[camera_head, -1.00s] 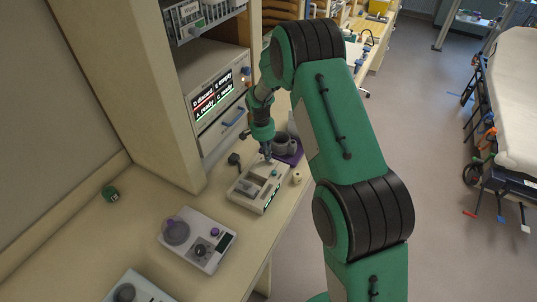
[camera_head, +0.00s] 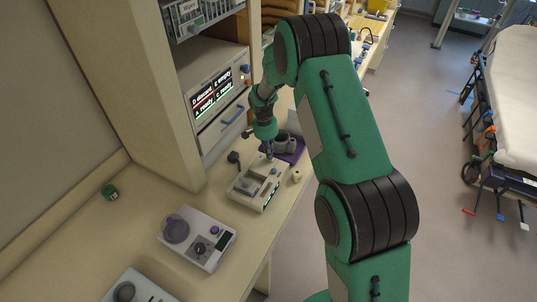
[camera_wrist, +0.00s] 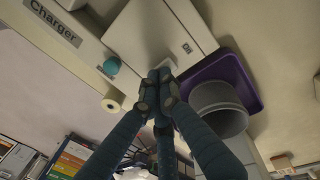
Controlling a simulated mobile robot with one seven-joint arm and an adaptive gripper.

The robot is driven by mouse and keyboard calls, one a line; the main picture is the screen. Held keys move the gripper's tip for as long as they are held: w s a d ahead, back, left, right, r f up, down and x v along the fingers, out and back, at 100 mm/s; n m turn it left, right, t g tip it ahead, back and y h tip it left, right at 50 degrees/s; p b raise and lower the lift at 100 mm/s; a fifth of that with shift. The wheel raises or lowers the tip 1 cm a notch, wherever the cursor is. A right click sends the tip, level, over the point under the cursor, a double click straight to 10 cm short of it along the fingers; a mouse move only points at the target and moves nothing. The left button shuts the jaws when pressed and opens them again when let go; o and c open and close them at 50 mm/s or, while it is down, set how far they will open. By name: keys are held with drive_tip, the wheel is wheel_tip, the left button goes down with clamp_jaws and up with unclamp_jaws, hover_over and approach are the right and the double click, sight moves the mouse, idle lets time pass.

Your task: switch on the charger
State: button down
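The charger (camera_head: 250,193) is a cream box on the bench with a teal knob and a dark slot on top. In the wrist view its casing carries the label "Charger" (camera_wrist: 55,22), the teal knob (camera_wrist: 111,66) and a small "ON" mark (camera_wrist: 187,47) on a pale panel. My gripper (camera_head: 269,155) is over the far end of the charger. In the wrist view the fingertips of my gripper (camera_wrist: 160,76) are together, in front of the pale panel near the "ON" mark. The fingers hide part of the casing, and I cannot tell whether they touch it.
A grey cup (camera_wrist: 220,108) stands on a purple tray (camera_wrist: 232,72) close beside my gripper. A small cream roll (camera_head: 297,176) is by the bench edge. A cabinet with a lit screen (camera_head: 211,96) stands behind.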

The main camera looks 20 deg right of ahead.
drive_tip(key=shift+s+d+f, duration=0.2)
drive_tip(key=shift+s+f, duration=0.5)
drive_tip(key=shift+s, duration=0.05)
wheel_tip(320, 180, up, 15)
drive_tip(key=w+a+p, duration=0.1)
drive_tip(key=w, duration=0.1)
drive_tip(key=shift+w+a+r, duration=0.15)
drive_tip(key=shift+w+a, duration=0.15)
drive_tip(key=shift+r, duration=0.15)
